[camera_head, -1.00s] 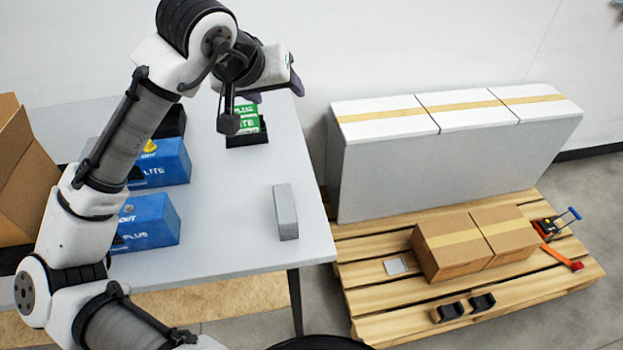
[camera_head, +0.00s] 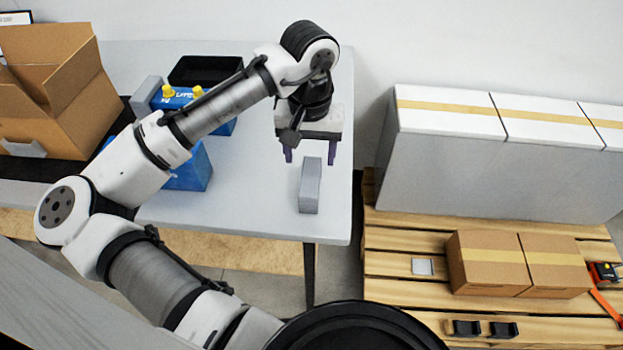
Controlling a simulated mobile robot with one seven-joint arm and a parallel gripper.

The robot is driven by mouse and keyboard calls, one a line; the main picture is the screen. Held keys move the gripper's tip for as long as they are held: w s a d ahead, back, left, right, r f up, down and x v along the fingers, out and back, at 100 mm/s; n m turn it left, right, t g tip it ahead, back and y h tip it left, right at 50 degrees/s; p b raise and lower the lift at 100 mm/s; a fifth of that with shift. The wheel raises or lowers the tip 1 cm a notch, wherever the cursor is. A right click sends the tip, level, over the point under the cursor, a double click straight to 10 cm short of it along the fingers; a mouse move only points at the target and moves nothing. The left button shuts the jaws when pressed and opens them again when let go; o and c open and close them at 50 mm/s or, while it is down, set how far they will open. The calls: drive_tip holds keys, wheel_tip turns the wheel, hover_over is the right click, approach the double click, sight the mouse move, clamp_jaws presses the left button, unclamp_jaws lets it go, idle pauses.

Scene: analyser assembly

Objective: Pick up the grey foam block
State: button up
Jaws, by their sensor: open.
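The grey foam block (camera_head: 309,186) lies on the right part of the grey table, close to its front right corner. It is a long narrow block pointing away from me. My gripper (camera_head: 310,158) points down with its two dark purple fingers apart, one to each side of the block's far end in the picture. The gripper appears to be above the block, and I cannot tell its exact height. Nothing is between the fingers that I can see. A second grey block (camera_head: 146,93) stands beside the blue boxes at the left.
Blue boxes (camera_head: 190,170) with yellow knobs stand left of my gripper, partly hidden by my arm. A black tray (camera_head: 205,71) is behind them. An open cardboard box (camera_head: 60,85) is at far left. Right of the table, a pallet (camera_head: 400,262) holds cardboard boxes (camera_head: 520,263) and large white-topped panels (camera_head: 500,150).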

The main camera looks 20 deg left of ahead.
sight(311, 176)
drive_tip(key=shift+s+d+f+p, duration=0.1)
drive_tip(key=shift+f+p, duration=0.15)
drive_tip(key=shift+f, duration=1.5)
drive_tip(key=shift+d+f+p, duration=0.1)
drive_tip(key=shift+f+p, duration=0.15)
drive_tip(key=shift+f, duration=1.45)
drive_tip(key=c, duration=1.1)
drive_tip(key=shift+o, duration=0.2)
drive_tip(key=shift+r, duration=0.1)
